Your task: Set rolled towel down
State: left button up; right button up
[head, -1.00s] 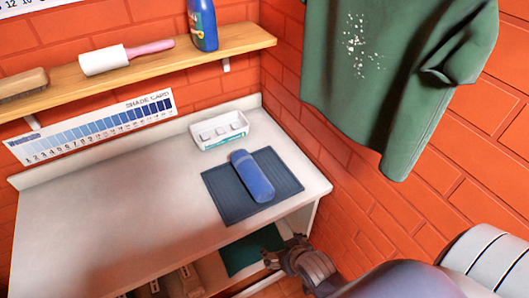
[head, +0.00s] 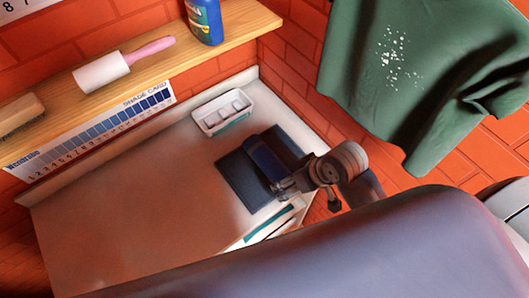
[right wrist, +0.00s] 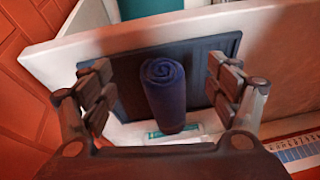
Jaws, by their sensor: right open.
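The rolled towel (head: 266,158) is dark blue and lies on a dark ribbed mat (head: 240,184) on the white counter. In the right wrist view the towel (right wrist: 164,95) shows its spiral end, between and beyond the two open fingers, with the mat (right wrist: 128,84) under it. My right gripper (head: 284,188) is at the near end of the towel in the head view; it also shows in the right wrist view (right wrist: 160,92), open, with a gap on each side of the towel. My left gripper is not in view.
A white compartment tray (head: 222,112) stands behind the mat. A shelf (head: 120,95) above holds a lint roller (head: 112,70), a brush (head: 18,112) and a blue bottle (head: 204,20). A green garment (head: 400,90) hangs at the right. The counter's left part (head: 110,220) is clear.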

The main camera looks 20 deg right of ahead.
jog(key=y, duration=0.2)
send_near(271, 157)
notch_tip(271, 157, down, 2)
jog(key=shift+p, duration=0.3)
jog(key=shift+w+n, duration=0.3)
jog(key=shift+w+a+f, duration=0.1)
jog(key=shift+f, duration=0.15)
jog(key=p+x, duration=0.1)
jog(key=x, duration=0.3)
jog(key=shift+f, duration=0.15)
jog(key=shift+w+a+f, duration=0.15)
jog(key=shift+a+f, duration=0.15)
jog(key=shift+f, duration=0.05)
jog(key=p+x, duration=0.1)
jog(key=x, duration=0.1)
jog(key=p+x, duration=0.1)
jog(key=shift+w+a+f, duration=0.15)
jog(key=shift+a+f, duration=0.1)
jog(key=shift+a, duration=0.15)
jog(key=shift+w+f, duration=0.15)
jog(key=shift+f, duration=0.25)
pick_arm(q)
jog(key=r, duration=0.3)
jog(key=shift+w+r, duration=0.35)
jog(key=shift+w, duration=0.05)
pick_arm(e)
jog(key=c, duration=1.3)
